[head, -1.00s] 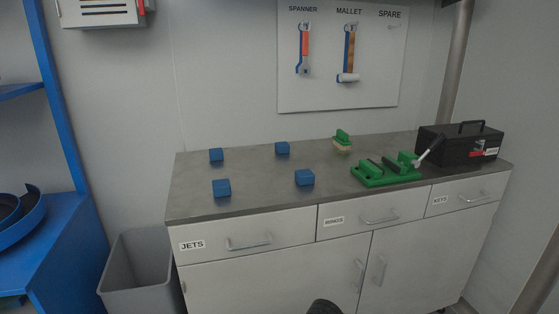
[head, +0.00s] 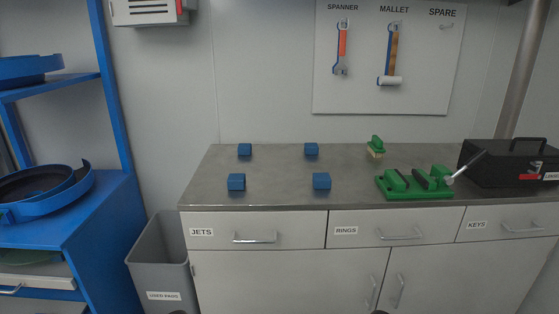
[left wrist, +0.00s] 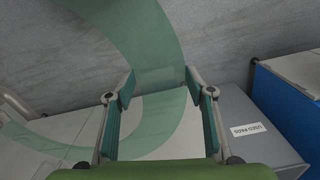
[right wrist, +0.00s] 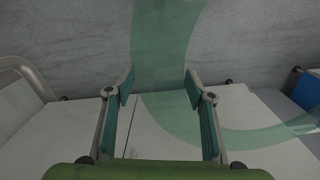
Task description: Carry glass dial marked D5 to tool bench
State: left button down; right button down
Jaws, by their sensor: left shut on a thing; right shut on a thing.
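A clear green glass ring, the dial (left wrist: 158,60), shows in both wrist views, also in the right wrist view (right wrist: 165,45). My left gripper (left wrist: 160,87) is shut on one part of its band. My right gripper (right wrist: 160,87) is shut on another part. No D5 mark can be read on it. The tool bench (head: 275,170), with a grey top and white drawers labelled JETS, RINGS and KEYS, stands ahead in the head view.
Several blue blocks (head: 321,181), a green brush (head: 376,147), a green vise-like fixture (head: 415,194) and a black toolbox (head: 505,165) stand on the bench. A grey USED PADS bin (head: 160,265) and blue shelving (head: 100,205) are at left.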

pick_arm(q)
jog(key=shift+s+a, duration=0.1)
pick_arm(e)
jog(key=shift+w+d+r, duration=0.1)
jog(key=shift+w+r, duration=0.1)
jog(key=shift+w, duration=0.1)
